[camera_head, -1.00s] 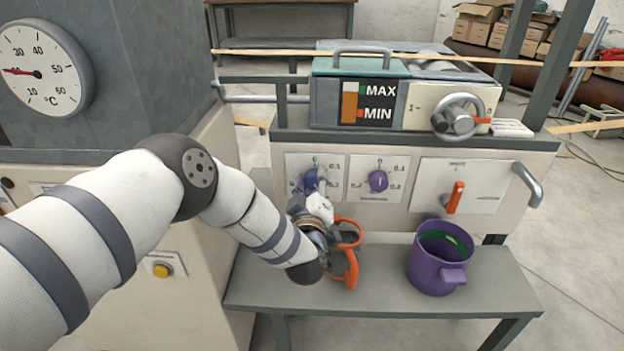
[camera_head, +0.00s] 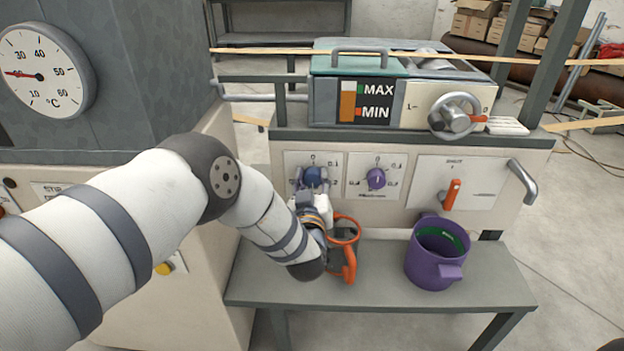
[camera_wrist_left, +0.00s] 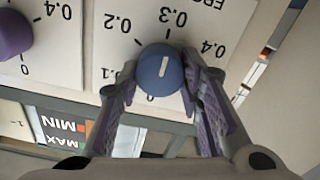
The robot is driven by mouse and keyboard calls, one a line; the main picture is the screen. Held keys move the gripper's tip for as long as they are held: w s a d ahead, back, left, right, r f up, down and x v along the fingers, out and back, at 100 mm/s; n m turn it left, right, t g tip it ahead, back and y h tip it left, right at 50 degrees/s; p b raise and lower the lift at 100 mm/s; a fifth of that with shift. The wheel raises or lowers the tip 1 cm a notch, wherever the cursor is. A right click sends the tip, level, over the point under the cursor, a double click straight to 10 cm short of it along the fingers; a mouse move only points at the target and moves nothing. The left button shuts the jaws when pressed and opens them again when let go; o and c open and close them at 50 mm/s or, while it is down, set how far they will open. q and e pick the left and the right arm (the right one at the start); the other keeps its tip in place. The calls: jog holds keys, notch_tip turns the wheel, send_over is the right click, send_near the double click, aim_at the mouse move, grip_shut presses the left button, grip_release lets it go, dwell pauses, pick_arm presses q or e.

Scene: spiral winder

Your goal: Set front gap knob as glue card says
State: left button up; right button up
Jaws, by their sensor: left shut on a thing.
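The blue knob (camera_head: 314,175) sits on the left dial plate (camera_head: 291,161) of the machine front. In the left wrist view the blue knob (camera_wrist_left: 160,70) has a white line that lies roughly along the direction of the 0.3 mark; 0.1, 0.2 and 0.4 also show. The plate's lettering there is cut off after "FRO". My left gripper (camera_head: 314,184) is shut on the blue knob, and its fingers (camera_wrist_left: 158,90) stand on both sides of it. I see no readable glue card. My right gripper is not in view.
A purple knob (camera_head: 376,180) sits to the right, then an orange switch lever (camera_head: 453,194). A purple pot (camera_head: 436,256) and an orange-handled thing (camera_head: 349,262) stand on the bench (camera_head: 400,302), below the dials. A MAX/MIN gauge (camera_head: 366,102) is above.

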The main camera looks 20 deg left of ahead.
pick_arm(q)
jog(key=shift+a+r, duration=0.1)
jog(key=shift+r, duration=0.05)
jog(key=o, duration=1.2)
jog(key=shift+c, duration=0.2)
jog(key=v, duration=1.2)
